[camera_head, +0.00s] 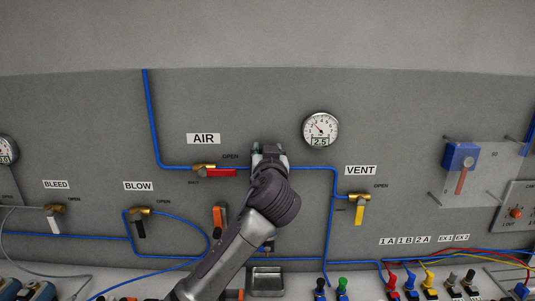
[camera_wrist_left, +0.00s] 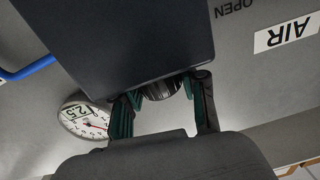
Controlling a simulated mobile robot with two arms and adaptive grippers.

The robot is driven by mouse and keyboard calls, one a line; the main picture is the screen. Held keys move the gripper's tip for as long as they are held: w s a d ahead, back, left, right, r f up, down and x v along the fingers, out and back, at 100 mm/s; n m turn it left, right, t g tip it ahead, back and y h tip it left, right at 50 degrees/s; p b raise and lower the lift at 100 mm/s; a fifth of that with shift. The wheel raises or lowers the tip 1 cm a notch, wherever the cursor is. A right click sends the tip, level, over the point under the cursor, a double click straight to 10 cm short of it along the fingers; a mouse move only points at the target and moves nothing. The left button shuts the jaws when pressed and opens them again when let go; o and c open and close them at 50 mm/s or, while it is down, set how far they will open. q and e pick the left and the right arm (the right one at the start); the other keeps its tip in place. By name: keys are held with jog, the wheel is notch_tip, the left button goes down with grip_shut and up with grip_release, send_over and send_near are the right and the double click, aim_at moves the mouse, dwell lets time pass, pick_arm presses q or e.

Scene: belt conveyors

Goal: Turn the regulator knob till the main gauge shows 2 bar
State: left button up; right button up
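The main gauge (camera_head: 321,130) is a round white dial on the grey panel, with a digital readout of 2.5. It also shows, rotated, in the left wrist view (camera_wrist_left: 85,120), again reading 2.5. My left gripper (camera_head: 268,150) is at the panel on the blue air line, left of and below the gauge, and hides most of the regulator. In the left wrist view the dark ridged regulator knob (camera_wrist_left: 161,90) sits between its two teal-padded fingers, which appear shut on it. The knob's far side is hidden by the regulator's dark body (camera_wrist_left: 135,40). My right gripper is not in view.
The AIR valve with red handle (camera_head: 221,172) is close left of my left gripper. The VENT valve with yellow handle (camera_head: 359,214) is to the right. BLOW (camera_head: 140,227) and BLEED (camera_head: 55,224) valves are left. Hoses and coloured plugs line the bottom.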

pick_arm(q)
jog(key=o, duration=0.3)
jog(key=s, duration=1.2)
jog(key=shift+d, duration=0.25)
jog(key=shift+f, duration=0.1)
